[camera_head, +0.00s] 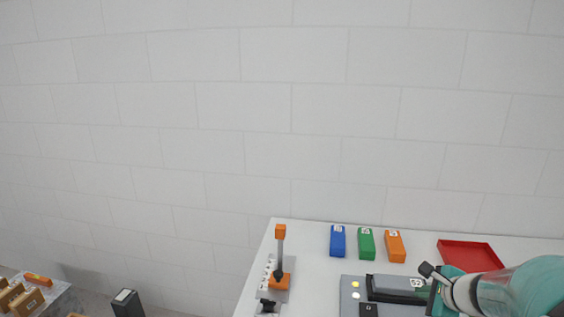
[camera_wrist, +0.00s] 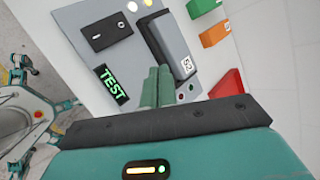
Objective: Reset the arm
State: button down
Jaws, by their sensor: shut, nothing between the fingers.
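My gripper (camera_wrist: 157,86) shows in the wrist view as two teal fingers side by side, shut and empty. It is over the grey test panel, near its lower edge, beside the dark grey block (camera_wrist: 166,50) with a white label. In the head view my teal and white arm comes in from the bottom right and hides part of the panel (camera_head: 348,300). Whether the fingers touch the panel cannot be told.
Blue (camera_head: 338,240), green (camera_head: 366,243) and orange (camera_head: 395,246) blocks stand in a row at the back of the white table. A red tray (camera_head: 470,256) is right of them. An orange-handled lever (camera_head: 280,256) stands at the left edge. A "TEST" display (camera_wrist: 111,86) is on the panel.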

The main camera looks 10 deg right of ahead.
jog(key=s+a+r+n+g+y, duration=0.1)
jog(key=s+a+r+n, duration=0.2)
jog(key=a+n, duration=0.45)
jog(key=s+a+r+n+g+y, duration=0.1)
jog(key=s+a+r+n, duration=0.3)
jog(key=a, duration=0.6)
jog(key=s+a+r+n+h, duration=0.1)
jog(key=s+a+n, duration=0.2)
jog(key=n, duration=0.3)
jog(key=s+a+r+n+g+h, duration=0.1)
jog(key=s+a+n+h, duration=0.1)
jog(key=s+n, duration=0.4)
jog(key=shift+s+a+r, duration=0.15)
jog(key=shift+s+a, duration=0.15)
jog(key=shift+a, duration=0.1)
